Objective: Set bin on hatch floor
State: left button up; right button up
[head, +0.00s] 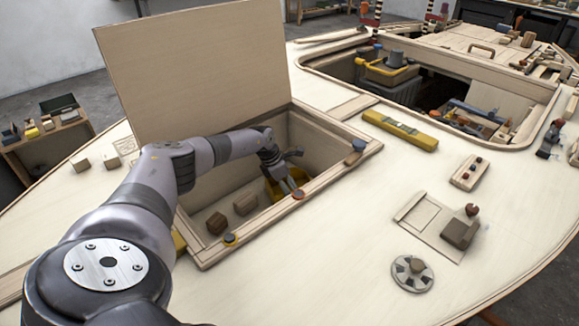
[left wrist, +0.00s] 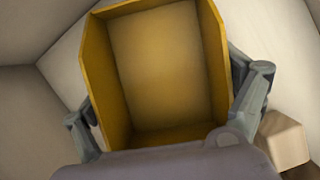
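The yellow bin (head: 275,190) is inside the open hatch, partly hidden by my left arm and gripper. In the left wrist view the bin (left wrist: 160,65) is open towards the camera and looks empty. My left gripper (head: 289,170) reaches down into the hatch. Its fingers (left wrist: 165,100) lie against the outside of two opposite bin walls, shut on the bin. I cannot tell whether the bin's underside touches the hatch floor (head: 212,205). My right gripper is in neither view.
Brown blocks (head: 245,202) lie on the hatch floor to the left of the bin. The raised hatch lid (head: 195,70) stands behind the opening. The hatch rim (head: 320,190) carries small round knobs. A yellow level (head: 400,130) lies on the deck to the right.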

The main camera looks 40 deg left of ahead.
pick_arm(q)
jog(key=shift+o, duration=0.6)
jog(key=shift+r, duration=0.2)
jog(key=p+v, duration=0.1)
jog(key=v, duration=0.5)
jog(key=shift+r+p, duration=0.1)
jog(key=shift+p, duration=0.25)
jog(key=shift+s+a+r, duration=0.1)
jog(key=shift+s+r, duration=0.15)
jog(key=shift+r, duration=0.25)
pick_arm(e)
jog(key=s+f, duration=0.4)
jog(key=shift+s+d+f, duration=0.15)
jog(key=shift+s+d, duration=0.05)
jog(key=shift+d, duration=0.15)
